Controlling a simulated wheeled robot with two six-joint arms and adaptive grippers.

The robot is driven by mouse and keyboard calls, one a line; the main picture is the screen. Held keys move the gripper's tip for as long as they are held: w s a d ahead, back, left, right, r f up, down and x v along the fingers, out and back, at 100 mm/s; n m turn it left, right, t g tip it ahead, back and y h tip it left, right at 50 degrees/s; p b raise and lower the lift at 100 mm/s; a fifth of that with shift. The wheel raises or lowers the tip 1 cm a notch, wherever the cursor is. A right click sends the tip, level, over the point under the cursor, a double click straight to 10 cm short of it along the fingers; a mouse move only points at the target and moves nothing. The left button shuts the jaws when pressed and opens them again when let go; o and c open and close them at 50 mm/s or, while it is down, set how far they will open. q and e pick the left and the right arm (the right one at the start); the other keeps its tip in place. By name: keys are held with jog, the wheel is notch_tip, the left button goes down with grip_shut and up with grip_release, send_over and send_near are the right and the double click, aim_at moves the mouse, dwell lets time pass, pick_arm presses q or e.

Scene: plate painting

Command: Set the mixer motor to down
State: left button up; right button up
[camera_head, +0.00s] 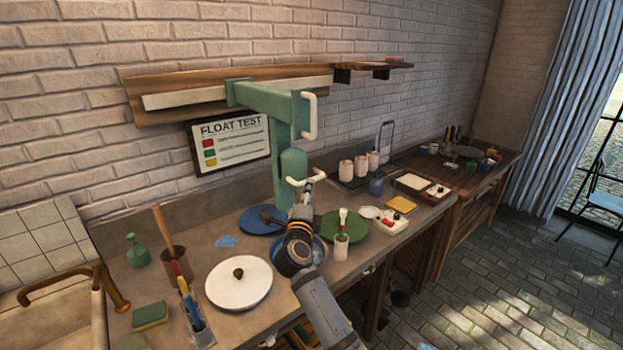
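The green mixer motor (293,163) hangs as an upright cylinder from a green arm (265,98) fixed on the wall rail. A cream handle (297,182) sticks out near the motor's lower end, and another cream handle (310,116) is on the arm's end above. My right gripper (309,188) reaches up from below to the lower handle. Its fingers are small and overlap the handle, so I cannot tell if they are closed on it. A blue bowl (318,250) under the motor is partly hidden by my wrist. My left gripper is not in view.
A white lid (238,283) lies left of my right arm. A white cup with brushes (341,246) and a green plate (345,228) stand close on the right. A blue plate (258,222) lies behind. A sink (55,315) is at the left.

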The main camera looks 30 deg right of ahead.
aim_at(299, 171)
jog(key=p+x, duration=0.1)
jog(key=x, duration=0.5)
jog(key=shift+w+d, duration=0.25)
grip_shut()
